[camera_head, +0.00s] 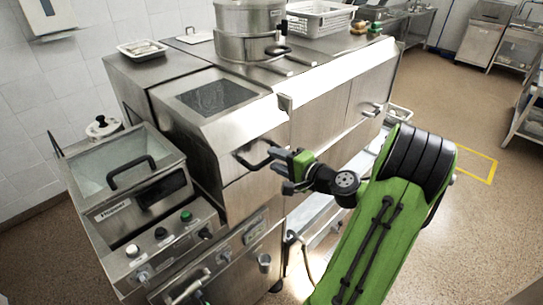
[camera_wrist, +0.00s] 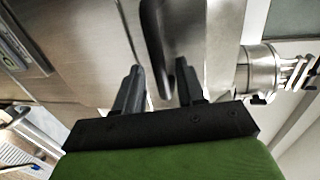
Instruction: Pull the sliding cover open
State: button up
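A steel cover (camera_head: 232,125) with a dark glass pane in its top is on the middle cabinet. A black bar handle (camera_head: 256,157) is fixed to its front. My gripper (camera_head: 284,171) is just right of this handle, close to the cabinet front. In the wrist view the black handle (camera_wrist: 155,42) comes down between the two fingers of my gripper (camera_wrist: 160,80). The fingers are apart, with a gap visible on the handle's left. I cannot tell whether the right finger touches the handle.
A fryer-like unit with a glass lid (camera_head: 125,170) and knobs stands at the left. A large steel pot (camera_head: 248,35), a white perforated basket (camera_head: 318,20) and a small tray (camera_head: 142,48) are on the counter. Open floor (camera_head: 480,215) lies to the right.

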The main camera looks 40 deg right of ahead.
jog(key=x, duration=0.2)
jog(key=shift+w, duration=0.3)
grip_shut()
